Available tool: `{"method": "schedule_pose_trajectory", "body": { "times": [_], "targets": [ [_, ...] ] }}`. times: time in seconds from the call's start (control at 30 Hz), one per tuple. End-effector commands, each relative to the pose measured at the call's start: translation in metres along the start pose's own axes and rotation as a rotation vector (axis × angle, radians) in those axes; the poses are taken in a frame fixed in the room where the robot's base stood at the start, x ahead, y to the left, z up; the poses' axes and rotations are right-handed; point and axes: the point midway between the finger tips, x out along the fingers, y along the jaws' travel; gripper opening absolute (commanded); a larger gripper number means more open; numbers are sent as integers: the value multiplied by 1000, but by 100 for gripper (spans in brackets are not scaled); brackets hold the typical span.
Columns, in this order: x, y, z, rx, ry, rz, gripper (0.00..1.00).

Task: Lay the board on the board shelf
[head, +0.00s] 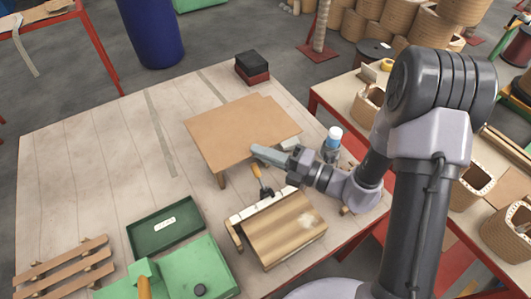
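A flat tan board (235,132) lies level towards the middle back of the worktable. A short wooden leg (221,181) shows under its near left corner, so it seems to be over a low stand; most of that support is hidden. A small step in the outline at the far right edge may be a second layer. My gripper (262,154) reaches in from the right, its grey-green finger at the board's near right edge. Only one finger shows clearly, so I cannot tell whether it grips the board.
A striped wooden block (285,228) and an orange-handled tool (257,172) are just in front. A green tray (164,230), slatted wooden rack (65,270) and dark red-black block (252,68) surround clear table at left.

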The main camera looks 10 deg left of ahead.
Motion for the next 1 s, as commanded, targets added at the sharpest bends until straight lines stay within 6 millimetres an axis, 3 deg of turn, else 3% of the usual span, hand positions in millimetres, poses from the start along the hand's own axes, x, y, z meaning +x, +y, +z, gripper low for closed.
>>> {"method": "schedule_pose_trajectory", "body": {
  "times": [0.5,0.7,1.0],
  "targets": [
    [45,-20,28,1,0,1,0],
    [43,-33,28,2,-1,1,0],
    [43,-34,28,1,-1,1,0]
  ]
}}
